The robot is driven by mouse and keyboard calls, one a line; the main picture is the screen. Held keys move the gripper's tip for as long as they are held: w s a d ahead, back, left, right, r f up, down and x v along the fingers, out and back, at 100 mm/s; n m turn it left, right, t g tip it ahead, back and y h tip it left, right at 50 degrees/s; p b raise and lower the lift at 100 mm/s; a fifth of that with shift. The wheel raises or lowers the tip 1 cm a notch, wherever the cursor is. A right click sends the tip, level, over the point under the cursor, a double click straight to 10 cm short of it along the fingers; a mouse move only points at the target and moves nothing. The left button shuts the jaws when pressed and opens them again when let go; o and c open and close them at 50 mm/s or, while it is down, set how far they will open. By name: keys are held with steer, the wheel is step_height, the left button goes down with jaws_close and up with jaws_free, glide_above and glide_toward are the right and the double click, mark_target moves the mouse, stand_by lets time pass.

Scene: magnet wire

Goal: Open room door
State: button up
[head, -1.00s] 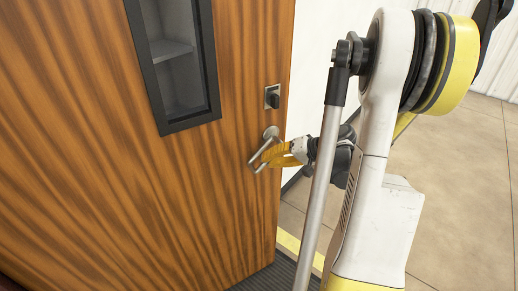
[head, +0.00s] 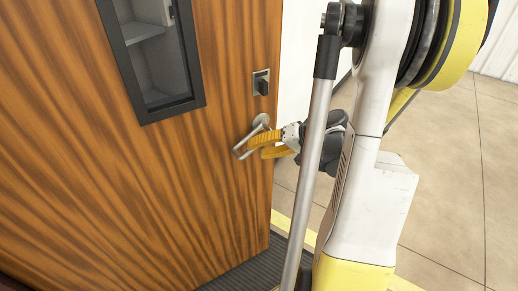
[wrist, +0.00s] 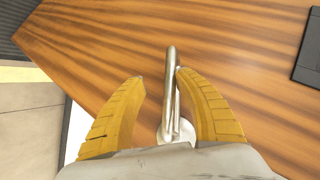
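The brown wood-grain door (head: 190,190) fills the left of the head view. Its right edge stands free, with floor and white wall beyond it, so it looks ajar. A silver lever handle (head: 243,146) sits near that edge. My gripper (head: 256,147) is at the handle, its yellow fingers beside the lever. In the wrist view the handle (wrist: 171,85) lies between the two fingers of my gripper (wrist: 160,76). The right finger is against or very close to the lever; a gap separates the left finger from it. Exact contact is unclear.
A dark lock plate with a knob (head: 261,83) is above the handle. A black-framed window (head: 190,101) is set in the door. A dark ridged mat (head: 245,266) and a yellow floor stripe (head: 280,221) lie below. Tan floor at right (head: 450,190) is clear.

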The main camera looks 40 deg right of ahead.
steer(key=v, duration=1.2)
